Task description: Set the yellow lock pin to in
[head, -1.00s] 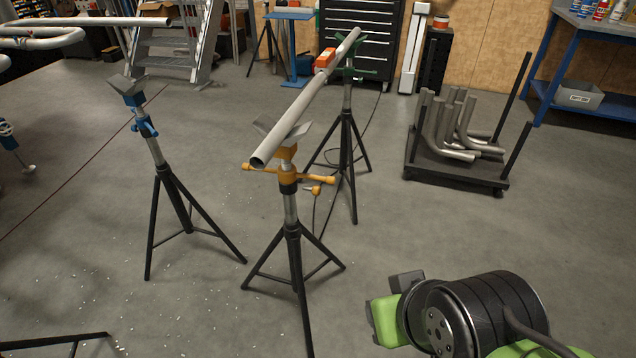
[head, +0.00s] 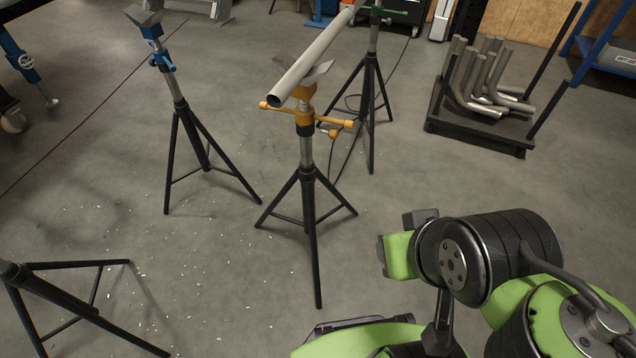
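The yellow stand (head: 306,190) is a black tripod with a yellow-orange collar and V-shaped head, upright near the middle. A small yellow lock pin (head: 334,132) sticks out to the right, just below the stand's yellow cross handle (head: 338,121). I cannot tell how deep it sits. A grey pipe (head: 312,60) lies in the V head above. My green and black arm is at lower right. My gripper (head: 400,238) seems to be the green end with dark blocks, right of the stand and apart from the pin. Its fingers are not clear.
A blue stand (head: 187,120) stands to the left, a green stand (head: 371,75) behind. A black tripod (head: 75,295) is at lower left. A cart (head: 478,130) with bent pipes stands at right. The floor (head: 225,265) between the near tripods is clear.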

